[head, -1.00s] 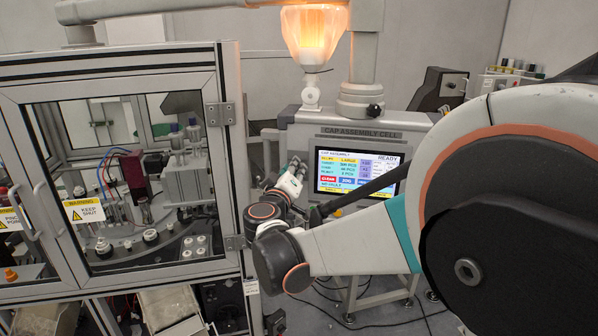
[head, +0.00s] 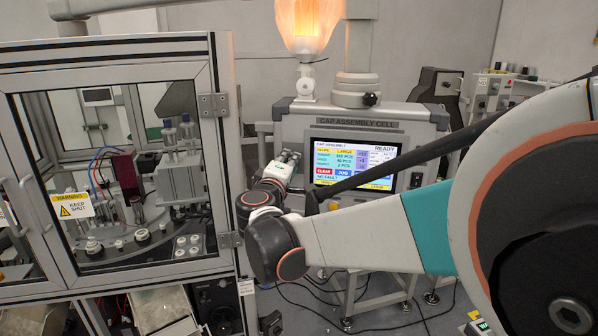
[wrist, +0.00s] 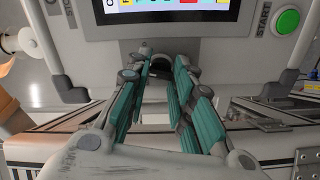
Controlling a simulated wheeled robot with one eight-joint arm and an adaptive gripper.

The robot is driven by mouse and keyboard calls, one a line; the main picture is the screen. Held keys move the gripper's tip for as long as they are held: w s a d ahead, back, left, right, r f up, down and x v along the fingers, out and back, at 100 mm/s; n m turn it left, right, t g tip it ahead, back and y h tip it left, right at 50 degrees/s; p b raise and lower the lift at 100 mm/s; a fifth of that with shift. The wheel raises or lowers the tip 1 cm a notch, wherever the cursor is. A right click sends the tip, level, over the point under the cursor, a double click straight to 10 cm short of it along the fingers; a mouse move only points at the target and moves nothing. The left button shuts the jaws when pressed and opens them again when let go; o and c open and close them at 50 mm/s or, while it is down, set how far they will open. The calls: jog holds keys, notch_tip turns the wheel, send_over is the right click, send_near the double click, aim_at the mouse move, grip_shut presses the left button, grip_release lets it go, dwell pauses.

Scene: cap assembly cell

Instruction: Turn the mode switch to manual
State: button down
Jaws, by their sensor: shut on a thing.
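The operator panel (head: 360,124), marked CAP ASSEMBLY CELL, has a lit screen (head: 352,165) reading READY. My gripper (head: 288,158) is at the panel's left side in the head view. In the wrist view my gripper (wrist: 163,60) points at the panel below the screen, its two teal-padded fingers around a small dark knob (wrist: 160,69), which looks like the mode switch. The fingers are shut on it. Its markings and turn position are hidden by the fingers. The head view does not show the knob clearly.
A green START button (wrist: 288,20) is at the panel's right in the wrist view. The glazed machine enclosure (head: 120,175), with a KEEP SHUT sign (head: 73,206), stands close to my arm's left. A glowing lamp (head: 312,25) is above the panel. Cables (head: 345,305) lie on the floor.

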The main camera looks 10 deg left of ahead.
jog(key=n+b, duration=0.5)
jog(key=n, duration=0.7)
jog(key=shift+f, duration=0.2)
jog(key=shift+s, duration=0.1)
dwell(0.3)
jog(key=c, duration=1.4)
grip_release()
jog(key=shift+r, duration=0.1)
